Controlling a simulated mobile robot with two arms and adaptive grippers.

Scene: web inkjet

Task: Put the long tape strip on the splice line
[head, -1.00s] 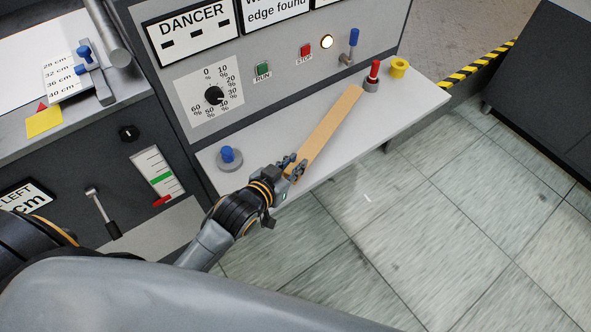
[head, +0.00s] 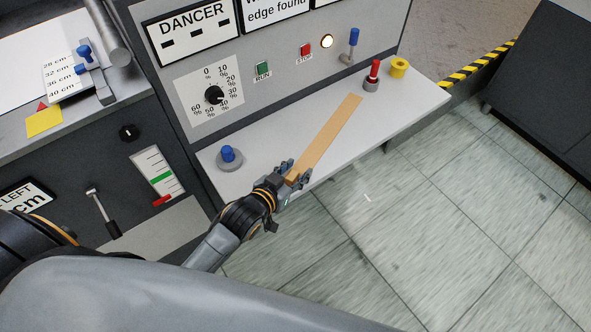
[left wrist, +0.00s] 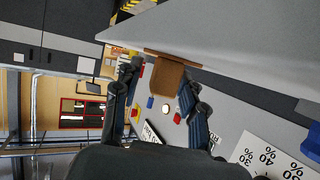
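The long tan tape strip (head: 327,137) lies diagonally along the light grey ledge below the control panel in the head view. Its near end is at my left gripper (head: 298,172), by the ledge's front edge. In the left wrist view the strip (left wrist: 165,78) appears foreshortened between the spread fingers of my left gripper (left wrist: 163,85), closer to the right-hand finger, with a gap on the other side. The left gripper looks open around the near end. I cannot make out a splice line. My right gripper is not in view.
A blue knob (head: 229,156) stands on the ledge left of the gripper. A red-topped peg (head: 373,77) and a yellow ring-like piece (head: 399,67) stand beyond the strip's far end. The panel with the dial (head: 214,95) rises behind. Tiled floor is open at right.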

